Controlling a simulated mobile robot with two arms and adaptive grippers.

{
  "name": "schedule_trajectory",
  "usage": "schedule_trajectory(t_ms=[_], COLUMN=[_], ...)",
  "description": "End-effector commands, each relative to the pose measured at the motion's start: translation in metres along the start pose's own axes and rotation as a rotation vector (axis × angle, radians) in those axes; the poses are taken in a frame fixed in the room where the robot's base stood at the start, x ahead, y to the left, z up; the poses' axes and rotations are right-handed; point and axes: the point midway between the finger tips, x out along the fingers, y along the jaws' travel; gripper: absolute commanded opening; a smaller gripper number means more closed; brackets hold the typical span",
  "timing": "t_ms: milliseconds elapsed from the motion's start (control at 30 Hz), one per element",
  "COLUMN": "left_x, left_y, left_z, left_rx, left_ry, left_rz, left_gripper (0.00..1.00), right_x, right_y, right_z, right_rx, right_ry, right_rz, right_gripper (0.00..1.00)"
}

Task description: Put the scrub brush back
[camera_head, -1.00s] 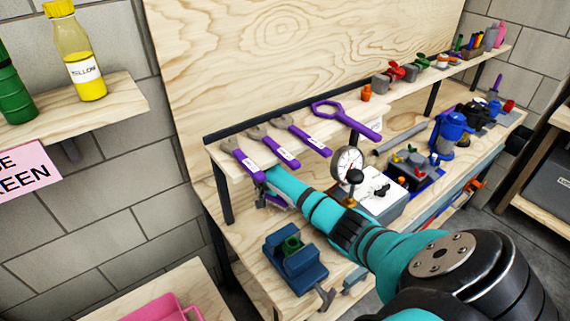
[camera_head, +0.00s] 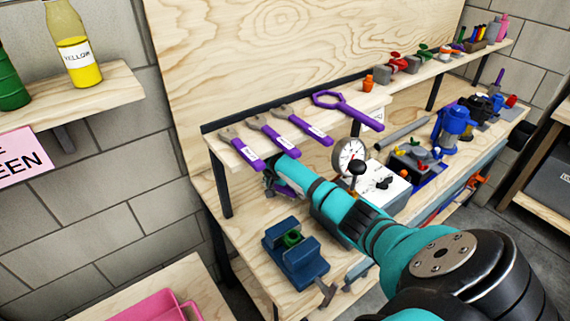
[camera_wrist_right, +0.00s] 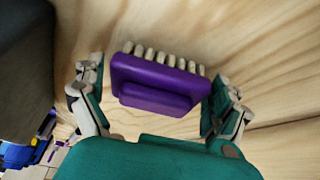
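The scrub brush (camera_wrist_right: 160,82), a purple block with pale bristles along its far side, shows in the right wrist view. It is by a wooden surface, between the two fingers of my right gripper (camera_wrist_right: 158,98). The fingers are spread on either side of the brush, with narrow gaps seeming to show; contact is hard to judge. In the head view my right gripper (camera_head: 272,184) is low beside the bench shelf's front edge, partly hidden by the shelf and my arm. My left gripper is not in view.
Purple-handled wrenches (camera_head: 272,136) lie on the shelf (camera_head: 228,150) above my gripper. A dial gauge (camera_head: 349,157) stands right of my forearm. A blue vise (camera_head: 294,255) sits on the bench below. A pink bin (camera_head: 155,305) is at lower left.

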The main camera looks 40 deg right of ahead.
Motion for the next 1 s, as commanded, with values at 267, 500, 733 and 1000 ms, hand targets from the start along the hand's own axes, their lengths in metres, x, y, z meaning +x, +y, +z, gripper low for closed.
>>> schedule_trajectory(t_ms=[267, 500, 733, 1000], left_x=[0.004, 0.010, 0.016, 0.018], left_y=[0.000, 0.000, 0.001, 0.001], left_z=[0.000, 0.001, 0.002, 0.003], left_rx=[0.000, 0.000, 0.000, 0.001], left_ry=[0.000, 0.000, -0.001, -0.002], left_rz=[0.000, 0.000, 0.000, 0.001], left_gripper=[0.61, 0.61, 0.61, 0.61], right_x=[-0.012, -0.033, -0.051, -0.060], right_y=[-0.001, -0.003, -0.004, -0.005], right_z=[-0.001, 0.047, 0.089, 0.109], right_rx=[0.001, -0.003, -0.001, 0.001], right_ry=[0.001, -0.004, -0.002, 0.000], right_rz=[-0.003, -0.004, -0.003, 0.001], right_gripper=[1.00, 1.00, 1.00, 1.00])
